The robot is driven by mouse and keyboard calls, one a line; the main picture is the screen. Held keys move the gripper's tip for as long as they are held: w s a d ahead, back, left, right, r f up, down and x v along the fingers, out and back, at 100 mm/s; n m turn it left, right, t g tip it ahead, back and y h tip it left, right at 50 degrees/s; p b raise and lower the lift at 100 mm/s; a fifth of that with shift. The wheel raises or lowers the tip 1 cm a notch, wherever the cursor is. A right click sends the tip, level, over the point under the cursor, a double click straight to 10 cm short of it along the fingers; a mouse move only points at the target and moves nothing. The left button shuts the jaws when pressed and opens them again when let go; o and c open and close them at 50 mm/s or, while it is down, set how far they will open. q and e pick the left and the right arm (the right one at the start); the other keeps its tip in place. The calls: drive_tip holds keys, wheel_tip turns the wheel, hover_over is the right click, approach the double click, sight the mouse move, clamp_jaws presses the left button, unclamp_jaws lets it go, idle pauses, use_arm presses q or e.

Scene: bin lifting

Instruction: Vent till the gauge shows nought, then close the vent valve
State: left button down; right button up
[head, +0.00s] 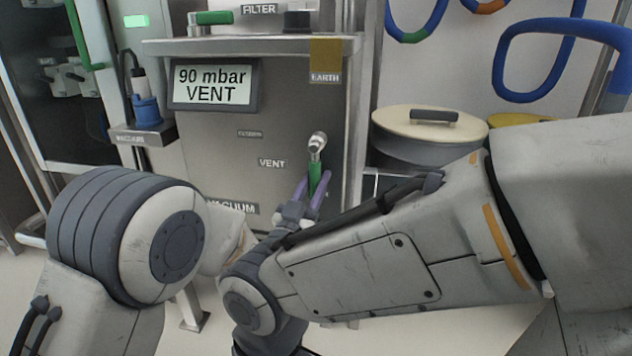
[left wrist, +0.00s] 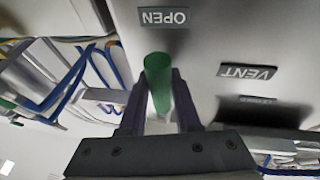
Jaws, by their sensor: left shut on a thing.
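The gauge display (head: 212,84) reads "90 mbar VENT". The vent valve (head: 317,145) sits on the steel panel, right of the VENT label (head: 272,163); its green handle (head: 318,175) points down from a metal pivot. My left gripper (head: 314,190) has purple fingers, shut on the green handle. In the left wrist view, the handle (left wrist: 158,85) stands between the fingers (left wrist: 156,100), with an OPEN label (left wrist: 163,17) just beyond it, upside down. My right arm crosses the front of the head view and covers part of the left arm. Its gripper is not seen.
A shelf edge (head: 250,45) juts out above the display and valve. A blue connector (head: 147,110) stands on a small ledge at left. A lidded round pot (head: 430,130) is to the right of the panel. Blue hoses (head: 530,90) hang on the right wall.

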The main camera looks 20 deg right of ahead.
use_arm(q)
drive_tip(key=c, duration=0.6)
unclamp_jaws()
drive_tip(key=shift+s+d, duration=0.1)
drive_tip(key=shift+s, duration=0.05)
drive_tip(key=shift+p+v, duration=1.7)
drive_tip(key=shift+v, duration=3.55)
